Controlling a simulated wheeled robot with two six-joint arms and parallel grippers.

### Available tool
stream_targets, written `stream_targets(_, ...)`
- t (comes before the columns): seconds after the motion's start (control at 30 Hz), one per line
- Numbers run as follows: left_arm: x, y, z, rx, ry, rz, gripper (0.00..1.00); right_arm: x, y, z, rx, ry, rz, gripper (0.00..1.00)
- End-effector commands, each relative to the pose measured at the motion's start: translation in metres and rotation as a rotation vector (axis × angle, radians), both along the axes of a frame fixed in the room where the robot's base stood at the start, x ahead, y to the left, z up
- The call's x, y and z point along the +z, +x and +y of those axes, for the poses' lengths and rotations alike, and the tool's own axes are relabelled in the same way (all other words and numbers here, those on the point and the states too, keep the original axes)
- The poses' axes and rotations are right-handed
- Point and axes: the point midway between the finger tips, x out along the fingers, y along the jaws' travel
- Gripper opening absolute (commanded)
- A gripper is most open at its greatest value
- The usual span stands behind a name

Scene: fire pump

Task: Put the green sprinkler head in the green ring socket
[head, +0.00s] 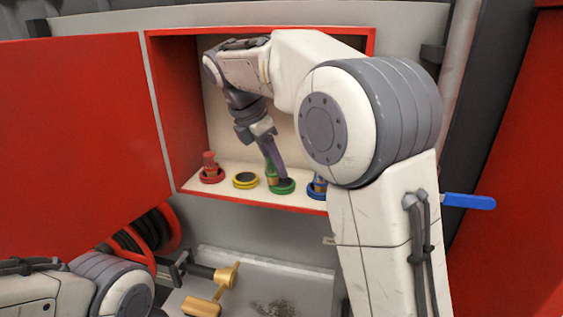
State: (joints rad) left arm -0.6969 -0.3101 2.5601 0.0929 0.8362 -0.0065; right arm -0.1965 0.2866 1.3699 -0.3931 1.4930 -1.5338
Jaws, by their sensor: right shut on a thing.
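The green sprinkler head (271,170) is in the red-framed cabinet, upright or nearly so. My right gripper (276,163) reaches down from above and is shut on it; the fingers hide part of it. The green ring socket (284,188) is on the cabinet's white shelf. The head's lower end overlaps the left part of this ring in the picture. I cannot tell whether it is inside the ring or just above or behind it. My left arm shows at the lower left, but its gripper is not clearly visible.
A red head stands in the red ring (211,176). The yellow ring (246,180) is empty. A blue head and ring (317,187) are partly hidden by my right arm. The open red door (80,150) is at left; brass fittings (203,305) lie below.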

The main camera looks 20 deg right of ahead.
Motion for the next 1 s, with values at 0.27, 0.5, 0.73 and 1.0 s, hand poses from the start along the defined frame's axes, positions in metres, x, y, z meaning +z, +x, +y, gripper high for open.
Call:
stream_targets(0.27, 0.014, 0.000, 0.000, -0.002, 0.000, 0.000, 0.50, -0.013, 0.003, -0.019, 0.000, 0.000, 0.002, 0.00)
stream_targets(0.5, 0.013, 0.000, 0.000, -0.002, 0.000, 0.000, 0.50, -0.015, 0.003, -0.018, 0.000, 0.001, 0.001, 0.59)
stream_targets(0.73, 0.013, 0.000, 0.000, -0.002, 0.000, 0.000, 0.50, -0.015, 0.003, -0.018, 0.000, 0.000, 0.001, 0.73)
stream_targets(1.0, 0.006, 0.000, 0.000, -0.001, 0.000, 0.000, 0.50, -0.009, 0.004, -0.015, 0.001, 0.001, -0.003, 0.73)
